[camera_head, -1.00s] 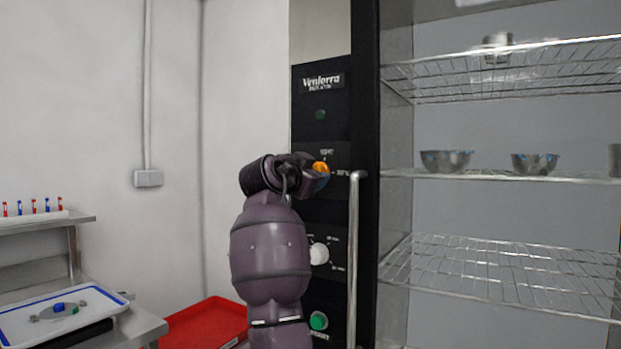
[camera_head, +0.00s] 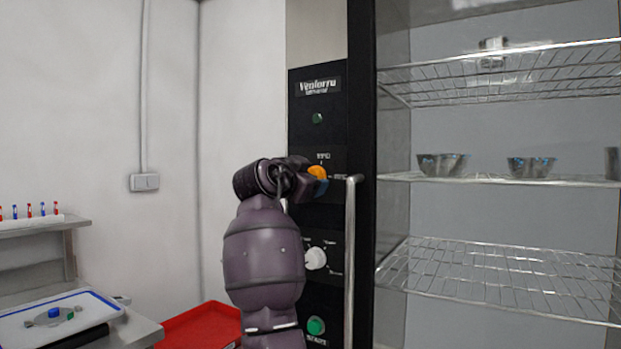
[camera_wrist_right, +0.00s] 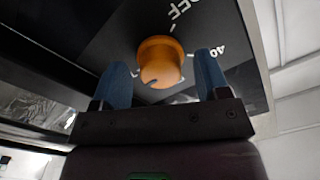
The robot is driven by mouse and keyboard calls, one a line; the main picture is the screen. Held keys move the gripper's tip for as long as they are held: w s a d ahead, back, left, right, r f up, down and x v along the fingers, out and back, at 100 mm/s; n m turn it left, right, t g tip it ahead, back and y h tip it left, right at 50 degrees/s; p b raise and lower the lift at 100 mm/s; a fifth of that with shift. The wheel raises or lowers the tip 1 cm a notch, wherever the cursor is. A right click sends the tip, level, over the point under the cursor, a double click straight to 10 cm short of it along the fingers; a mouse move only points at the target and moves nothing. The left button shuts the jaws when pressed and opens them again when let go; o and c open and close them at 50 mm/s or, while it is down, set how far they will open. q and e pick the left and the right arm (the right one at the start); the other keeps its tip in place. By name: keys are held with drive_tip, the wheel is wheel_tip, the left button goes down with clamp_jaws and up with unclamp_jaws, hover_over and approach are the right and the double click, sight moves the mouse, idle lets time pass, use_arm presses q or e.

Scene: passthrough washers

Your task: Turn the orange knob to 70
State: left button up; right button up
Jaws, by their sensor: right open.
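The orange knob (camera_head: 317,173) is on the black control panel, above the white knob (camera_head: 316,258). My right gripper (camera_head: 314,188) is at the orange knob. In the right wrist view its two blue fingers (camera_wrist_right: 162,80) are open, one on each side of the knob, with visible gaps. Whether the fingertips reach past the knob's face is unclear. My left gripper is not in view.
A vertical door handle (camera_head: 351,270) stands just right of the panel. A green button (camera_head: 316,326) is below. Wire shelves (camera_head: 500,278) with metal bowls are on the right. A red tray (camera_head: 200,326) and a side table with a white tray (camera_head: 90,318) are at lower left.

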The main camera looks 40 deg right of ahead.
drive_tip(key=v, duration=1)
drive_tip(key=shift+d, duration=0.1)
